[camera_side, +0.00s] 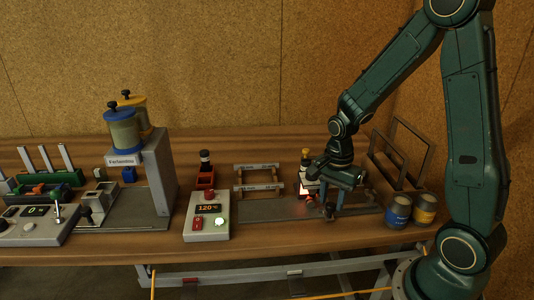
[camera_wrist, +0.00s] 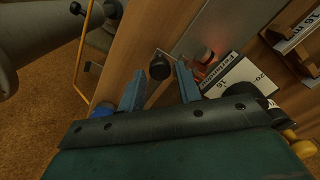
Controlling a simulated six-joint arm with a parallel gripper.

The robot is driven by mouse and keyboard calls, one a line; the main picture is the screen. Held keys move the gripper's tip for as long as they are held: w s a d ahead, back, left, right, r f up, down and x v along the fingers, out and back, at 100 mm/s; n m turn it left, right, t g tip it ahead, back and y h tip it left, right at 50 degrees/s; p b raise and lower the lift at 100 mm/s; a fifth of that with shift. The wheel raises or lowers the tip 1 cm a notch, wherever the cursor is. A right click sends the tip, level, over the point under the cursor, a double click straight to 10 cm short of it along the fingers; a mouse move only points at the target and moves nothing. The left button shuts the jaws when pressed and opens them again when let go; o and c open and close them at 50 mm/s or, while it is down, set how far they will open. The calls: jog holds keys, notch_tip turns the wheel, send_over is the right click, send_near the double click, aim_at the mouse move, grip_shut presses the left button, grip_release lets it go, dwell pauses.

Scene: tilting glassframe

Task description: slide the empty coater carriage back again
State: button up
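My gripper (camera_side: 331,203) is over the right part of the grey coater plate (camera_side: 262,209), pointing down. In the wrist view its two blue fingers (camera_wrist: 160,70) stand apart, with a round black knob (camera_wrist: 160,67) between their tips. A gap shows on both sides of the knob, so the fingers do not appear closed on it. The knob also shows in the side view (camera_side: 330,211). I take it to be the carriage's handle. A red-glowing part (camera_side: 306,188) is just left of my gripper and also shows in the wrist view (camera_wrist: 203,57). My gripper partly hides the carriage.
A control box (camera_side: 208,217) reading 120 °C stands left of the plate. Wooden frames (camera_side: 259,181) lie behind it. Blue (camera_side: 398,211) and yellow (camera_side: 425,209) cans stand right, by upright dark frames (camera_side: 412,153). A paint dispenser (camera_side: 155,165) is further left.

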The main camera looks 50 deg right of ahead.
jog(key=shift+f, duration=0.55)
grip_shut()
jog(key=w+a, duration=1.5)
jog(key=shift+w+a, duration=0.3)
jog(key=shift+a, duration=0.05)
grip_release()
jog(key=shift+r, duration=0.1)
